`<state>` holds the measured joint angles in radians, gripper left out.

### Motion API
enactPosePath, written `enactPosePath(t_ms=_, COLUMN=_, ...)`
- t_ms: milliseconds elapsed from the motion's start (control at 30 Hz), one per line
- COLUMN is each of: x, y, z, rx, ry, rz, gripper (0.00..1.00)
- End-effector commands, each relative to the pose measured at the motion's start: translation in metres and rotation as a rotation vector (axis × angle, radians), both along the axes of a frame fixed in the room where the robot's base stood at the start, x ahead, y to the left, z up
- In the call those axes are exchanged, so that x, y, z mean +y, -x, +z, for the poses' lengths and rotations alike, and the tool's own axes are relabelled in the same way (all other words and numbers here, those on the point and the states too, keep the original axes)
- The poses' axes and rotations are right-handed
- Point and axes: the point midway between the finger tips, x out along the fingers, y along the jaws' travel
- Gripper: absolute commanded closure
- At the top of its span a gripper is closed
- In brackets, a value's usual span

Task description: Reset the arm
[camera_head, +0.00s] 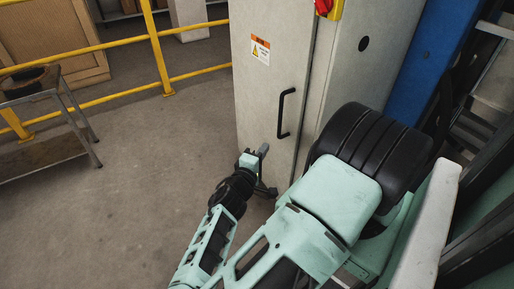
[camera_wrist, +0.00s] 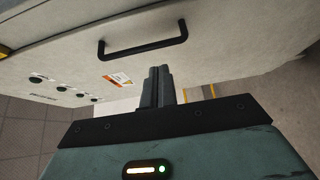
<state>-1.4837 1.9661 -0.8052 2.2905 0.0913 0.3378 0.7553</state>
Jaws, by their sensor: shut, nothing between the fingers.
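My gripper (camera_head: 264,150) is in front of the lower part of a grey cabinet door in the head view, below and left of its black handle. In the wrist view my gripper (camera_wrist: 160,70) has its two fingers together with nothing between them. The black handle (camera_head: 285,113) is a vertical bar on the cabinet door (camera_head: 262,95). In the wrist view the handle (camera_wrist: 143,46) lies beyond the fingertips, apart from them. My arm reaches from the bottom of the head view, bent, and empty at its end.
A yellow railing (camera_head: 157,48) runs behind the floor at left. A metal cart (camera_head: 50,150) stands at the left edge. A red switch (camera_head: 324,6) is on the cabinet. A blue panel (camera_head: 425,55) stands at right. The floor (camera_head: 140,210) left of my arm is clear.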

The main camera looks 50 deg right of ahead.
Motion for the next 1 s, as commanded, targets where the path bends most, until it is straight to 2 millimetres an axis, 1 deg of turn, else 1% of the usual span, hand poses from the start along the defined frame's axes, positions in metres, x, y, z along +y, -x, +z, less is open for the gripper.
enactPosePath(t_ms=33, x=0.001, y=0.009, z=0.000, rx=0.001, ry=-0.001, rz=0.003, gripper=1.00)
enactPosePath(t_ms=200, x=0.001, y=0.040, z=0.000, rx=0.001, ry=0.000, rz=0.003, gripper=1.00)
enactPosePath(t_ms=333, x=0.001, y=0.057, z=-0.001, rx=0.000, ry=-0.001, rz=0.002, gripper=1.00)
enactPosePath(t_ms=500, x=0.001, y=0.067, z=0.000, rx=0.000, ry=-0.001, rz=0.001, gripper=1.00)
enactPosePath(t_ms=767, x=0.001, y=0.069, z=-0.001, rx=0.002, ry=-0.004, rz=-0.002, gripper=1.00)
enactPosePath(t_ms=867, x=0.005, y=0.079, z=-0.007, rx=0.032, ry=-0.032, rz=-0.036, gripper=1.00)
enactPosePath(t_ms=967, x=0.016, y=0.102, z=-0.021, rx=0.105, ry=-0.100, rz=-0.111, gripper=1.00)
enactPosePath(t_ms=1000, x=0.023, y=0.113, z=-0.028, rx=0.146, ry=-0.137, rz=-0.148, gripper=1.00)
